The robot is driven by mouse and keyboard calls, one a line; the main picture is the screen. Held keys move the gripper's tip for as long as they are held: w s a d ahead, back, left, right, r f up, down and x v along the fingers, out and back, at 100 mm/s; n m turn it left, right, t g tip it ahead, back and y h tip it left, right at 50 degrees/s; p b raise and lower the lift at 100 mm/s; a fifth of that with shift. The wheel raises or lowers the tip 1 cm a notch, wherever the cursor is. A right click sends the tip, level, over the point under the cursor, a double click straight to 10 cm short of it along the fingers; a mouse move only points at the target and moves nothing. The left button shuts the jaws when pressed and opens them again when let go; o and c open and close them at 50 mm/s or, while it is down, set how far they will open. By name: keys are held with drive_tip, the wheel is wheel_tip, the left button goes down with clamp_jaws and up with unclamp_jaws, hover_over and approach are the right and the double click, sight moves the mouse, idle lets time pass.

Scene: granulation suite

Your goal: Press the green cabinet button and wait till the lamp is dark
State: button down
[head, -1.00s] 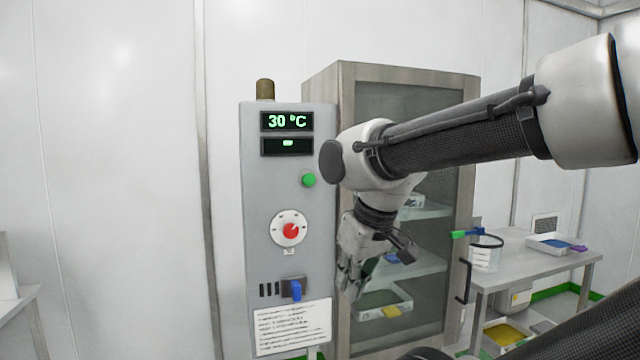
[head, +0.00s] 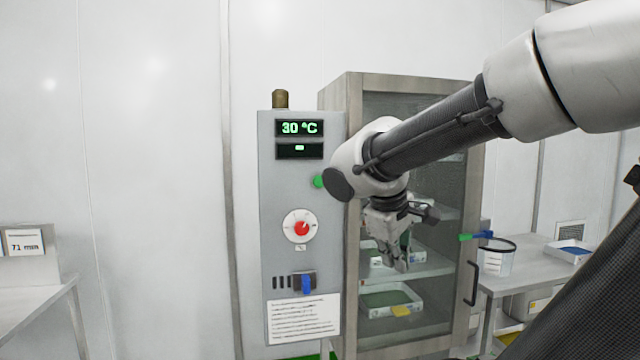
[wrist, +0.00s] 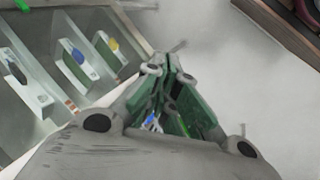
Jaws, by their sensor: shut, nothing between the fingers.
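The grey control cabinet (head: 275,225) stands upright in the head view. Its green button (head: 319,182) sits below the displays, partly hidden by my arm. The lamp (head: 281,99) on top of the cabinet looks dull brown and unlit. The upper display (head: 299,128) reads 30 °C; the lower display (head: 299,150) shows a small green mark. My gripper (head: 400,266) hangs pointing down in front of the glass-door cabinet, right of and below the button, apart from it. In the wrist view my gripper (wrist: 172,75) has its fingers together with nothing between them.
A red dial (head: 301,228) and a blue switch (head: 306,284) are on the panel above a paper notice (head: 303,319). The glass-door cabinet (head: 355,200) holds trays on shelves. A table (head: 520,262) with a white bucket (head: 496,258) stands right. Another table (head: 40,290) stands left.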

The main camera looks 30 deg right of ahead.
sight(324, 180)
drive_tip(key=w+r+n+t+h, duration=0.1)
drive_tip(key=w+r+n+h, duration=0.2)
drive_tip(key=w, duration=0.4)
drive_tip(key=w+a+r+n+t+h, duration=0.1)
drive_tip(key=w+r+n+t+h, duration=0.1)
drive_tip(key=w, duration=0.5)
drive_tip(key=w+r+n+t+h, duration=0.2)
drive_tip(key=w+r+n+h, duration=0.2)
drive_tip(key=w+r, duration=0.2)
drive_tip(key=shift+w+a+r+n, duration=0.15)
drive_tip(key=shift+w+r+n, duration=0.15)
drive_tip(key=shift+w, duration=0.3)
drive_tip(key=shift+w+d, duration=0.4)
drive_tip(key=shift+w, duration=1)
drive_tip(key=shift+w+d, duration=0.45)
drive_tip(key=shift+w, duration=0.95)
drive_tip(key=shift+w+d, duration=0.4)
drive_tip(key=shift+w, duration=1)
drive_tip(key=shift+w, duration=0.15)
drive_tip(key=shift+w+d, duration=0.1)
drive_tip(key=shift+w, duration=0.15)
